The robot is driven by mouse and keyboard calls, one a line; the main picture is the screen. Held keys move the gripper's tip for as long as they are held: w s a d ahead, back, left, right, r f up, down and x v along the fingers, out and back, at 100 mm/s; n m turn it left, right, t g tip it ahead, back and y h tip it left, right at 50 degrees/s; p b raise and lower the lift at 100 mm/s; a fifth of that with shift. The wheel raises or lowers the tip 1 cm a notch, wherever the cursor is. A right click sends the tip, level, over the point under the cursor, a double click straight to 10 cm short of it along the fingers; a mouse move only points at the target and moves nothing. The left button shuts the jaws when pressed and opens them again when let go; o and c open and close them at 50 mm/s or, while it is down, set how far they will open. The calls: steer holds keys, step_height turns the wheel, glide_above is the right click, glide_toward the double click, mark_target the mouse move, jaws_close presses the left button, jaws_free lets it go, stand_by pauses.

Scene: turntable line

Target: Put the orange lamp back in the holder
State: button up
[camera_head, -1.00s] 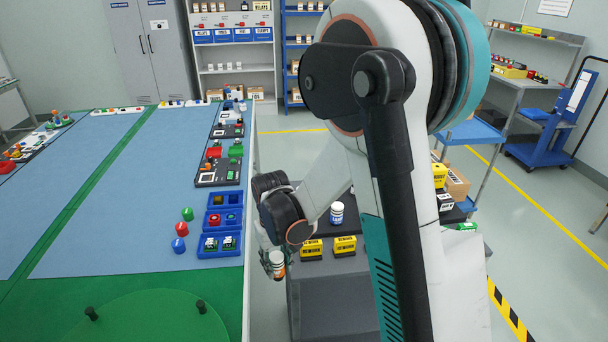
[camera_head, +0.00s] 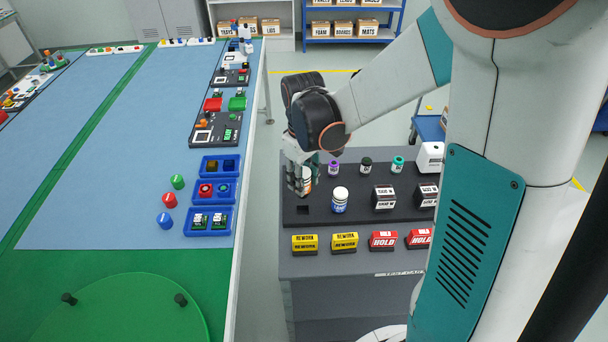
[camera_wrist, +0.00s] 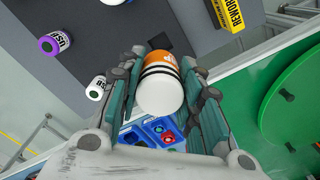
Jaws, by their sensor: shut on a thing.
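The orange lamp (camera_head: 306,180) is a white cylinder with an orange part and black bands. My gripper (camera_head: 301,178) is shut on it; its fingers partly hide it in the head view. The wrist view shows the lamp (camera_wrist: 160,85) between both fingers, white end toward the camera. The dark tray (camera_head: 352,215) on the grey cart looks like the holder. A square recess (camera_head: 303,210) is in its left end. The lamp is over that left end; I cannot tell the exact height.
A white-and-blue bottle (camera_head: 340,200) stands close right of the lamp. A purple-capped bottle (camera_head: 334,168) stands behind. Yellow REWORK blocks (camera_head: 305,243) and red HOLD blocks (camera_head: 383,240) line the cart's front. The blue-topped table (camera_head: 120,150) is left, across a gap.

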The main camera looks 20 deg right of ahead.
mark_target(303, 198)
steer(key=shift+f+b, duration=1.9)
steer(key=shift+f, duration=0.95)
steer(key=shift+f+b, duration=1.15)
steer(key=shift+f, duration=0.2)
steer(key=o, duration=1.3)
steer(key=shift+r, duration=0.15)
step_height(303, 198, up, 12)
steer(key=shift+s+f, duration=0.1)
steer(key=shift+s+a+r+m+t, duration=0.1)
steer(key=shift+s+r+m+t, duration=0.75)
steer(key=shift+s, duration=1.6)
steer(key=shift+s+d+r+m+t, duration=0.1)
steer(key=shift+s+r+m+t, duration=0.6)
steer(key=shift+s+t, duration=1.35)
steer(key=shift+s+a+r+m+t, duration=0.1)
steer(key=shift+s+r+m+t, duration=0.6)
steer(key=shift+s, duration=2.2)
steer(key=shift+f+m, duration=0.3)
steer(key=shift+m, duration=0.15)
